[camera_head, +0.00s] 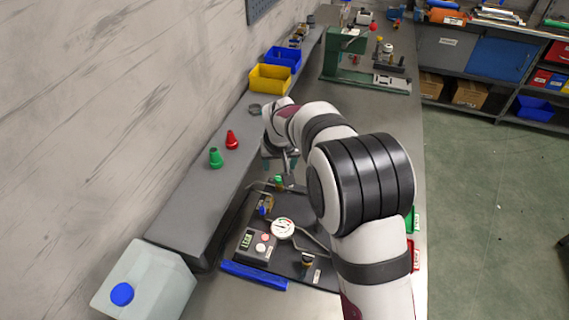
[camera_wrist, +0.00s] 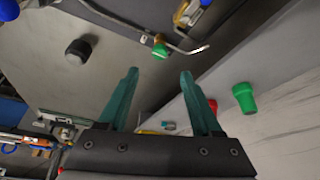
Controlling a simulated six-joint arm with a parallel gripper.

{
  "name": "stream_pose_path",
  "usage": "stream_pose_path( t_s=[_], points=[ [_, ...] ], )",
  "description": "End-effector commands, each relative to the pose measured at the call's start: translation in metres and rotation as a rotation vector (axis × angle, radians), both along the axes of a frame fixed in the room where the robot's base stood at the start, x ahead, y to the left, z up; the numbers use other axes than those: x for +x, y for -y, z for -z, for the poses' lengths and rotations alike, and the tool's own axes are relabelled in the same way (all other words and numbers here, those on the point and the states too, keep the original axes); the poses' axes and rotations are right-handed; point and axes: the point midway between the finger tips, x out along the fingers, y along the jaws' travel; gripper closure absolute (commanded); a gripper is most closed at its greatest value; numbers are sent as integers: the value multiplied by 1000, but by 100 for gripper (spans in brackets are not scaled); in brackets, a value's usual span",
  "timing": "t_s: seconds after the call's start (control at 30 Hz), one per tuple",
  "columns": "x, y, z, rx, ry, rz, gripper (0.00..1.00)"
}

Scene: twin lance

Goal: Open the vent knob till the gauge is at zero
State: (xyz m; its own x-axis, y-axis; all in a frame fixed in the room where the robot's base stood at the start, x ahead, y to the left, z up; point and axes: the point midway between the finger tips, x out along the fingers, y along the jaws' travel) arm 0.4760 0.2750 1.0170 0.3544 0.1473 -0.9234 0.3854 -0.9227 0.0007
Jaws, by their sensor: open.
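A white round gauge (camera_head: 283,228) with coloured marks sits on the dark panel (camera_head: 291,207); its needle is too small to read. A green knob (camera_head: 279,181) is on thin piping at the panel's far end, and it also shows in the wrist view (camera_wrist: 160,51). A blue handle (camera_head: 263,210) sits on a brass fitting near the gauge. I cannot tell which is the vent knob. My gripper (camera_wrist: 159,78) is open and empty, with the green knob seen beyond and between its fingertips, apart from them. In the head view, my arm hides part of the panel.
Yellow (camera_head: 270,78) and blue (camera_head: 284,57) bins are farther back. A jug with a blue cap (camera_head: 150,280) stands front left. A black knob (camera_wrist: 78,51) shows in the wrist view.

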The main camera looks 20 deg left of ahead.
Motion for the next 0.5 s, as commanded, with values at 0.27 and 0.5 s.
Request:
stream_pose_path(
  t_s=[0.27,0.5],
  points=[
    [25,-10,67,0,-3,3,34],
    [32,-12,84,1,-1,3,34]
  ],
)
